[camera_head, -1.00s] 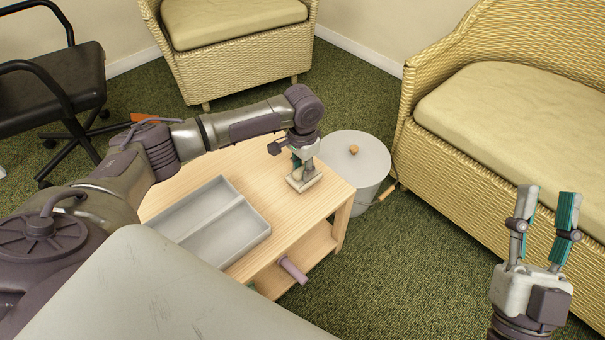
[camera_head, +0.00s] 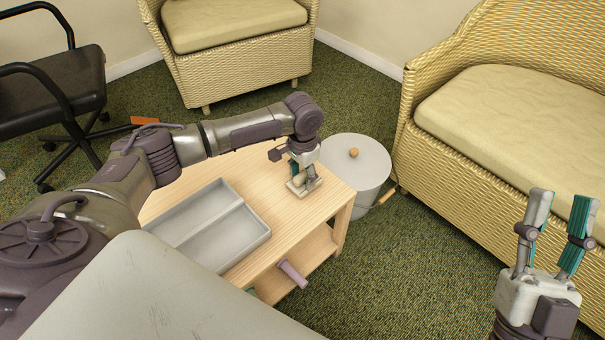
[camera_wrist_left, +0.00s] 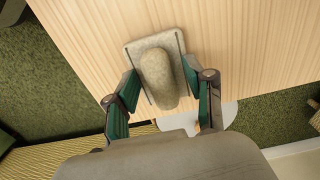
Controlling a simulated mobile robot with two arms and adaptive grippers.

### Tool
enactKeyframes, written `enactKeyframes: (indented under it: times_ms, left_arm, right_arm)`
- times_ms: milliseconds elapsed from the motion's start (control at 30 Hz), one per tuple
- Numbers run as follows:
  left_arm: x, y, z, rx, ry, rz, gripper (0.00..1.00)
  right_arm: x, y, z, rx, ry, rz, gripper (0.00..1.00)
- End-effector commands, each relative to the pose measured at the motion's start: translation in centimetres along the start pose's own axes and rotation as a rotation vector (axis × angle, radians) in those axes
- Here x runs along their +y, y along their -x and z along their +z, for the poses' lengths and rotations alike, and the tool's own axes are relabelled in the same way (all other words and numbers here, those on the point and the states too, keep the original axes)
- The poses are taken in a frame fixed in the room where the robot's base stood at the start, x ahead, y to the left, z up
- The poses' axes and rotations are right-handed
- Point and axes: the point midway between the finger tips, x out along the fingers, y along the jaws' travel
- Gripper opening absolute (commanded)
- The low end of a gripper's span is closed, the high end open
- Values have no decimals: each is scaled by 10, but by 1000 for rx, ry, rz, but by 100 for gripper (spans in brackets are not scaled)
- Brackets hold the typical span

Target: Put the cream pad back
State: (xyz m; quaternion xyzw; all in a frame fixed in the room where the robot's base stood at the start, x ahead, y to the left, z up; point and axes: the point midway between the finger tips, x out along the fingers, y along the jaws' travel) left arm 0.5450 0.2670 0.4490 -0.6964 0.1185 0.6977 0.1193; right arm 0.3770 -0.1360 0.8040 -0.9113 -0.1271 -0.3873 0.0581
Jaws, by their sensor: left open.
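The cream pad (camera_head: 296,191) is a flat, squarish plate with a rounded, lengthwise grip on top. It rests on the wooden table near its right end, and it shows in the left wrist view (camera_wrist_left: 158,80). My left gripper (camera_head: 304,181) is over it, pointing down. In the left wrist view its two green-lined fingers (camera_wrist_left: 160,92) are open, one on each side of the pad's grip, with gaps visible. My right gripper (camera_head: 562,208) is open and empty, at the lower right, away from the table.
A grey two-compartment tray (camera_head: 258,234) lies on the table (camera_head: 318,208), left of the pad; both compartments look empty. A lilac cylinder (camera_head: 292,273) sticks out from the lower shelf. A round lidded bin (camera_head: 372,165) stands close beyond the table's right end. A wicker sofa (camera_head: 460,185) is at right.

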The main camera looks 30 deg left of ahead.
Motion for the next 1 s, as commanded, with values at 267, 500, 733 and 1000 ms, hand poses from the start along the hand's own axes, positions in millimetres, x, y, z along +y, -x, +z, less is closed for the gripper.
enactKeyframes:
  times_ms: [267, 500, 733, 1000]
  left_arm:
    - [0, 12, 0, 2, 0, 0, 53]
    - [0, 40, 0, 1, 0, 0, 53]
    - [0, 68, 0, 1, 0, 0, 53]
    - [0, 101, 0, 1, 0, 0, 53]
  right_arm:
    - [1, -2, 8, -59, 2, 2, 40]
    - [8, 7, 55, -356, 15, 15, 40]
    - [15, 33, 97, -656, 26, 31, 40]
    - [24, 81, 130, -994, 33, 53, 40]
